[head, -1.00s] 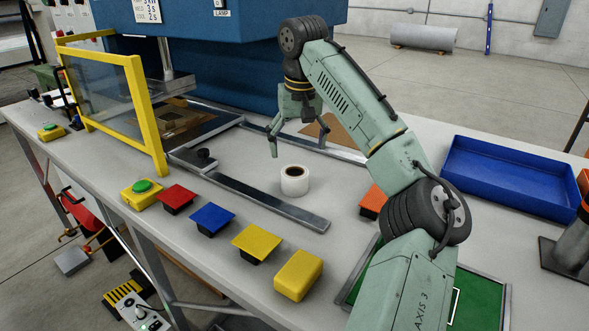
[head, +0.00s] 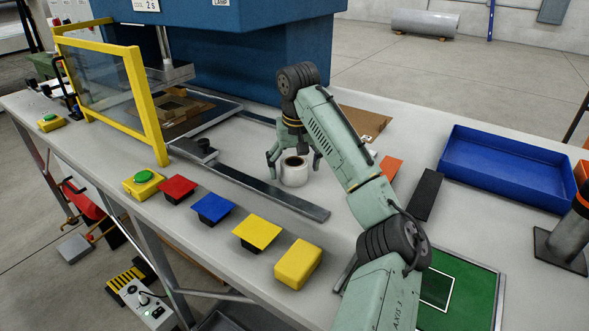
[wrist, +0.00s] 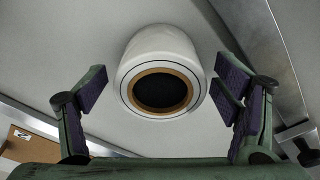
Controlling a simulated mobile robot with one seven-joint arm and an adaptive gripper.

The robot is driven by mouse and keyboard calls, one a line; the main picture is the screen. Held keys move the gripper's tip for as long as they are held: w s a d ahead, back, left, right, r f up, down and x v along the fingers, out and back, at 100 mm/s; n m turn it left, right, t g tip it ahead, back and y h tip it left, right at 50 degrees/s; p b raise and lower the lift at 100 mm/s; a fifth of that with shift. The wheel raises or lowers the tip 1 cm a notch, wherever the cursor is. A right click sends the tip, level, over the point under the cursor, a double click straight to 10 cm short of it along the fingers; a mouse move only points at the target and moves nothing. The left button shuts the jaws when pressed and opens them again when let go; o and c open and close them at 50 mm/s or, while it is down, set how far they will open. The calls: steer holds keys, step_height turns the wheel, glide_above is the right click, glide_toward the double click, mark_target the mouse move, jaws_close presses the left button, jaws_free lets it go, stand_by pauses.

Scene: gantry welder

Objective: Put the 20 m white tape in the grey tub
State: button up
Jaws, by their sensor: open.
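The white tape (head: 294,175) is a short roll with a tan core and dark hole, standing upright on the grey bench. In the wrist view the tape (wrist: 160,55) shows end-on between the two fingers, clear of both. My gripper (head: 293,158) is open and empty, pointing down over the tape with a finger to each side. No lettering is readable on the roll. I cannot pick out a grey tub for certain; a dark grey, rimmed shape (head: 222,321) is cut off at the bottom edge of the head view, below the bench.
A metal bar (head: 265,190) lies just in front of the tape. A blue tray (head: 512,190) stands at the right, beside a black block (head: 426,194). A green mat (head: 470,285) lies at front right. Coloured pads line the front edge. A blue machine (head: 235,55) stands behind.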

steer(key=c, duration=1.5)
